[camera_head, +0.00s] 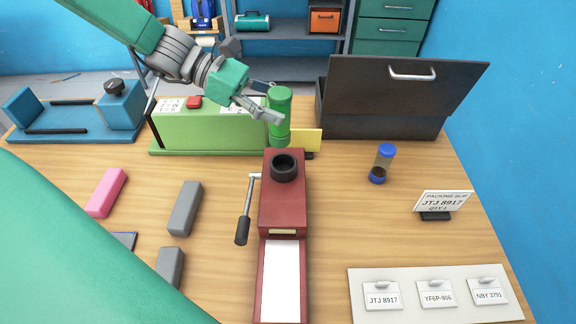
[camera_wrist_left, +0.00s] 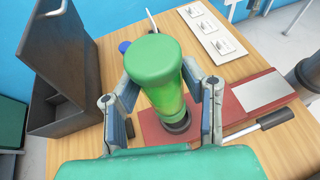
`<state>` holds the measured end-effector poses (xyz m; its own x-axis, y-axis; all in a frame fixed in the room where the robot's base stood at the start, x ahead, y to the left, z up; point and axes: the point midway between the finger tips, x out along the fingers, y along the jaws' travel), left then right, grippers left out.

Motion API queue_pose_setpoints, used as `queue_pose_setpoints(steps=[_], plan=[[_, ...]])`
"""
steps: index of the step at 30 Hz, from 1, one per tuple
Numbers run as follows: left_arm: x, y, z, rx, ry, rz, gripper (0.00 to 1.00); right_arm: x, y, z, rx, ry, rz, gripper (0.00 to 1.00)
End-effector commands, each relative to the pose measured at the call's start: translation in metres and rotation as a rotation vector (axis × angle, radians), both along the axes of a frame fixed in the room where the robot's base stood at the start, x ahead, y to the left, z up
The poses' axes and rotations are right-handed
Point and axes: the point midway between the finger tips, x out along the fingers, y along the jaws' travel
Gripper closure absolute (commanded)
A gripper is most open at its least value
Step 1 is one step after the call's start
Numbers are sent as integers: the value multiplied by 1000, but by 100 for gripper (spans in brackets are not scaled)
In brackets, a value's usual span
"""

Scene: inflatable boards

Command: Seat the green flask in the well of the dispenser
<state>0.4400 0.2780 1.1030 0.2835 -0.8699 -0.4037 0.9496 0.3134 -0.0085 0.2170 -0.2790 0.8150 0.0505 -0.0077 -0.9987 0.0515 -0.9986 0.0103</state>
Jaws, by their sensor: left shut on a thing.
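The green flask (camera_head: 279,116) is upright in the head view, held by my left gripper (camera_head: 272,115), which is shut on it. The red dispenser (camera_head: 283,205) stands below and nearer, with a dark round well (camera_head: 284,167) in its top. In the head view the flask's lower end shows just above and behind the well, apart from it. In the left wrist view the flask (camera_wrist_left: 160,85) is between the two fingers, with the dark ring of the well (camera_wrist_left: 177,124) partly hidden beneath it. My right gripper is not in view.
A crank handle (camera_head: 243,225) sticks out left of the dispenser. A green machine (camera_head: 210,132) and a yellow card (camera_head: 306,141) stand behind it. An open dark box (camera_head: 385,110) is at back right, with a blue-capped vial (camera_head: 382,164) in front. Grey blocks (camera_head: 185,207) lie left.

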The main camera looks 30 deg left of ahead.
Motion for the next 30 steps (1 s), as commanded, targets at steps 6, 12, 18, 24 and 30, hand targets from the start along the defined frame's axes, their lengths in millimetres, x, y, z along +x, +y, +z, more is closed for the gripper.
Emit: queue_pose_setpoints(steps=[6, 12, 18, 24, 30], plan=[[-1, -2, -7, -23, -9, 36, 100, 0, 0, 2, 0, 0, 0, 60], [-1, -2, -44, -21, -8, 37, 100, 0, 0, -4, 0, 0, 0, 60], [-1, 0, -63, -22, -12, 37, 100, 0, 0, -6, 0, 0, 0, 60], [-1, 0, -92, -24, -11, 36, 100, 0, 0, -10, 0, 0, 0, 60], [0, -1, -96, -21, -15, 36, 100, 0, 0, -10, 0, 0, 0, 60]])
